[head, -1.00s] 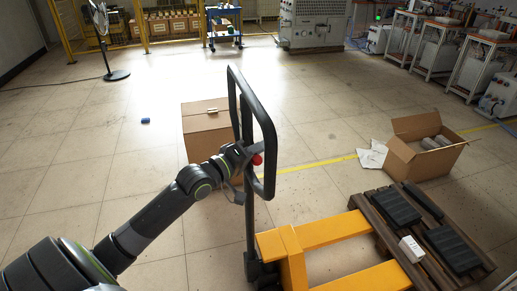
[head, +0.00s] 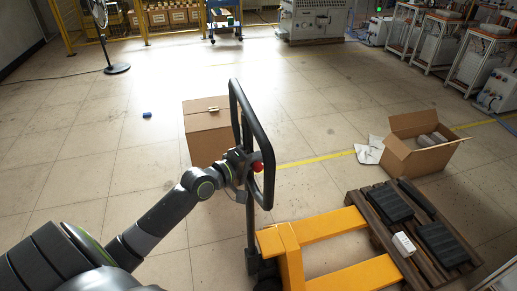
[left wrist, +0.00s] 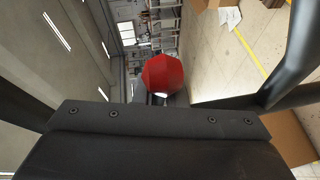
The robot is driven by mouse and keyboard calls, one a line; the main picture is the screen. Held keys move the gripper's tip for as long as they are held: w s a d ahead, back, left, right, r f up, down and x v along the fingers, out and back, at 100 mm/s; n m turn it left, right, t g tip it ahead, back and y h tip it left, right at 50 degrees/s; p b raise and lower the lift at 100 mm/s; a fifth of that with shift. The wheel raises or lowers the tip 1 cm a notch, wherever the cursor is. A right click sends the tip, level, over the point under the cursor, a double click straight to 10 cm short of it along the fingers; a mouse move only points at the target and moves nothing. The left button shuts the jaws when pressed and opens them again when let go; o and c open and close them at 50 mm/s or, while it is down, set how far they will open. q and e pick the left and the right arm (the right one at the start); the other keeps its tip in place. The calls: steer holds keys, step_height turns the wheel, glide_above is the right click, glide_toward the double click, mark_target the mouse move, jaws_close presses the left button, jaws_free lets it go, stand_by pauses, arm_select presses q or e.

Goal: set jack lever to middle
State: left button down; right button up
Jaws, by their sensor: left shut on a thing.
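The yellow pallet jack (head: 290,255) stands at lower centre in the head view. Its dark loop handle (head: 262,140) rises on a post above the fork base. The red-knobbed jack lever (head: 257,167) sits inside the loop. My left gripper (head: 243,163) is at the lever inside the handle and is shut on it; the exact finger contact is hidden. In the left wrist view the red knob (left wrist: 162,74) is just beyond the dark gripper body, with handle bars on both sides. My right gripper is not in view.
A closed cardboard box (head: 206,126) stands behind the handle. Open floor lies behind and left of my arm.

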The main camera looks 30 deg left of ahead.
arm_select(q)
steer(key=shift+s+r+n+g+p, duration=0.1)
steer(key=shift+n+g+p, duration=0.2)
steer(key=shift+n+p, duration=0.5)
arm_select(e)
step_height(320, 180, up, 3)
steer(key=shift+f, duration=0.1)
arm_select(q)
steer(key=c, duration=1.7)
jaws_free()
steer(key=shift+d+m, duration=0.1)
steer(key=shift+m, duration=0.2)
steer(key=shift+o, duration=1.1)
steer(key=shift+d+r, duration=0.2)
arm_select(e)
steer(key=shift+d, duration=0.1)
